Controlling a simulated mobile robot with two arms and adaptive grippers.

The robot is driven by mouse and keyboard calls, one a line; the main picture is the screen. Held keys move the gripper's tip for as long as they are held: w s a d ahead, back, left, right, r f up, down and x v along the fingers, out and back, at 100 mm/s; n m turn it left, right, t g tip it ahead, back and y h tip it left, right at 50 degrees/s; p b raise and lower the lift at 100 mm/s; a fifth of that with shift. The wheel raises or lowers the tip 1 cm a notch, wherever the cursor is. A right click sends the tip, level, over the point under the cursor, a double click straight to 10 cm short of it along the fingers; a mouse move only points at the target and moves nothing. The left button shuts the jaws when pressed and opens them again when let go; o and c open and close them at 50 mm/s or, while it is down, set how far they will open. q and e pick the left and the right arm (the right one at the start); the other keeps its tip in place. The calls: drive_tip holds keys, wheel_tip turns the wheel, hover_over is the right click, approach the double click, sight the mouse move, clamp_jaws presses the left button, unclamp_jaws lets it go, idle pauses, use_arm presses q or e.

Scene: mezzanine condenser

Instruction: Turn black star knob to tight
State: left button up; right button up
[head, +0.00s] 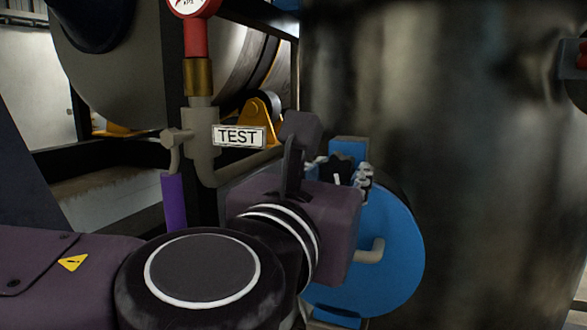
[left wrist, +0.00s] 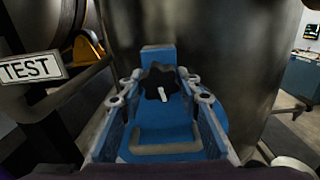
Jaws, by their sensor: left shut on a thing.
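The black star knob (left wrist: 160,82) shows in the left wrist view, in front of a blue upright plate, with a short white mark on its face. In the head view the knob (head: 342,167) is partly hidden behind my left wrist. My left gripper (left wrist: 160,88) has one finger on each side of the knob and is shut on it. In the head view one of its fingertips (head: 364,178) shows just right of the knob. My right gripper is in neither view.
A blue round flange (head: 392,255) with a pale bent handle (head: 370,251) lies below the knob. A TEST sign (head: 238,136), grey pipe (head: 201,125) and purple-handled valve (head: 174,202) stand to the left. A large metal tank (head: 440,120) fills the space behind and right.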

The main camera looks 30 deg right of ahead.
use_arm(q)
drive_tip(key=shift+m, duration=1.2)
drive_tip(key=o, duration=1.2)
drive_tip(key=shift+w, duration=0.1)
drive_tip(key=v, duration=1.2)
drive_tip(key=shift+a+f, duration=0.1)
